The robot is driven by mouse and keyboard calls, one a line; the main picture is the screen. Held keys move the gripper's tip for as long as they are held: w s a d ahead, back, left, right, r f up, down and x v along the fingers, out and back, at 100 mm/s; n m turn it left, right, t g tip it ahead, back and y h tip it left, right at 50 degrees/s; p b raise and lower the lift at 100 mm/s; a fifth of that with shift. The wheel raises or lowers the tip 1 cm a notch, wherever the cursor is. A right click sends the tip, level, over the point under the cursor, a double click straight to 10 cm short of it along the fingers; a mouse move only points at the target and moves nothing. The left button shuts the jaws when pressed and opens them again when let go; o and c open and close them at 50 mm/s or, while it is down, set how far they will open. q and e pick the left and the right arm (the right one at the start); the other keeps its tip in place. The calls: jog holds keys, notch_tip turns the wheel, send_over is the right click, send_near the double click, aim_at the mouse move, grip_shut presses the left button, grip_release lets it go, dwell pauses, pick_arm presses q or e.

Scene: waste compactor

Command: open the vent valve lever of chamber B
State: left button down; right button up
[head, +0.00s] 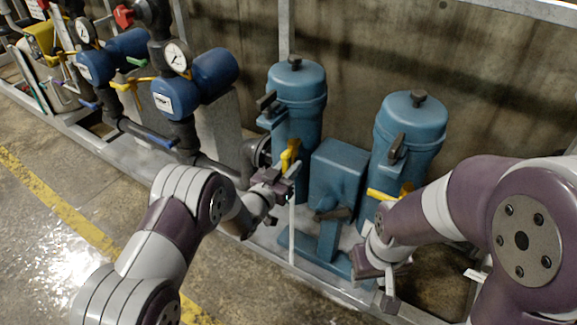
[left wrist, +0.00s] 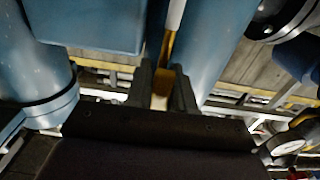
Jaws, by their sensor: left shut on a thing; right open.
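Two teal cylinders stand side by side, a left one (head: 297,95) and a right one (head: 410,130); no letter is readable, so I cannot tell which is chamber B. The left one's yellow valve lever (head: 290,154) stands nearly upright. My left gripper (head: 284,180) is at this lever, shut on it. In the left wrist view a yellowish piece (left wrist: 160,101) sits between the fingers (left wrist: 162,84), partly hidden. The right cylinder's yellow lever (head: 382,194) lies roughly level. My right gripper (head: 378,287) is open and empty, low in front of the right cylinder.
A teal box (head: 338,172) stands between the cylinders. A thin pale pipe (head: 292,232) drops below the left valve. Blue pump housings with gauges (head: 177,57) stand to the left. A concrete wall is behind; the floor (head: 50,230) at the left front is clear.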

pick_arm(q)
jog(key=shift+f, duration=0.1)
jog(key=c, duration=1.1)
grip_release()
jog(key=shift+o, duration=0.2)
jog(key=p+v, duration=0.3)
jog(key=v, duration=0.9)
jog(key=shift+s+a, duration=0.15)
jog(key=shift+s, duration=0.15)
